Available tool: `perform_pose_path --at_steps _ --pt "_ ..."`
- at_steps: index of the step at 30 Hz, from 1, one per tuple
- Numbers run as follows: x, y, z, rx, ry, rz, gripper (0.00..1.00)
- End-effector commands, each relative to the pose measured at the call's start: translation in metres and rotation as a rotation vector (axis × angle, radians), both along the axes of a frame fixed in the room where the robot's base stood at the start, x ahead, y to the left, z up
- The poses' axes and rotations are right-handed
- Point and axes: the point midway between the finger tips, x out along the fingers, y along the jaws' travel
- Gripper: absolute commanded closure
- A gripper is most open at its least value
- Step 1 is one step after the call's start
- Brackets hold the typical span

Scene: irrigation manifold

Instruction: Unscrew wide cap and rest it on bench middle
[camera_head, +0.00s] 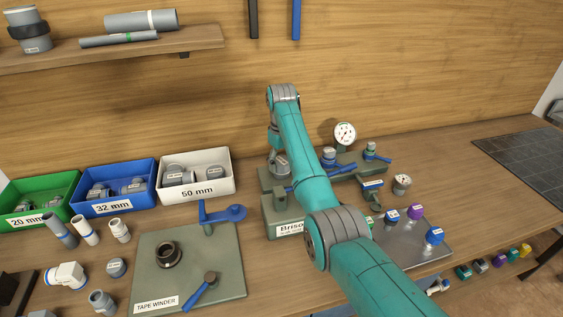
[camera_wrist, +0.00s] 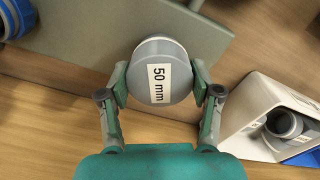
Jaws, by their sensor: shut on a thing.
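The wide cap (camera_wrist: 160,90) is a round grey cap with a white "50 mm" label, seen face-on in the wrist view. My gripper (camera_wrist: 160,84) is shut on it, with one finger on each side. A paler ring shows at its upper edge; what lies behind is hidden, so I cannot tell whether it is still threaded on. The grey-green manifold (camera_wrist: 110,25) lies behind it. The wooden bench (camera_head: 290,290) runs along the front.
Green (camera_head: 60,185), blue (camera_head: 115,210) and white (camera_head: 207,190) bins line the back left. A tape winder plate (camera_head: 215,260) with a blue crank occupies the front. Loose fittings lie left of it.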

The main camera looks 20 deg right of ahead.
Motion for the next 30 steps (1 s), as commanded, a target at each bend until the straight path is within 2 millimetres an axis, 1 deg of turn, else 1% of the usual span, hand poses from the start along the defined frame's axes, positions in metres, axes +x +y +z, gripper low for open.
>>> perform_pose_path --at_steps 1,8,11,15,19,22,28,29,30 --pt "-0.0023 0.0015 -0.0042 0.001 0.009 0.002 0.78" --pt "-0.0024 0.0014 -0.0045 0.002 0.011 0.025 0.78" --pt "-0.0025 0.0014 -0.0046 0.002 0.011 0.112 0.78" --pt "-0.0026 0.0013 -0.0048 0.002 0.011 0.270 0.78" --pt "-0.0027 0.0013 -0.0049 0.003 0.011 0.371 0.78" --pt "-0.0028 0.0013 -0.0050 0.003 0.011 0.400 0.78" --pt "-0.0029 0.0012 -0.0053 0.003 0.011 0.401 0.78" --pt "-0.0029 0.0012 -0.0053 0.003 0.011 0.401 0.29" --pt "-0.0029 0.0012 -0.0051 0.003 0.011 0.400 0.19"
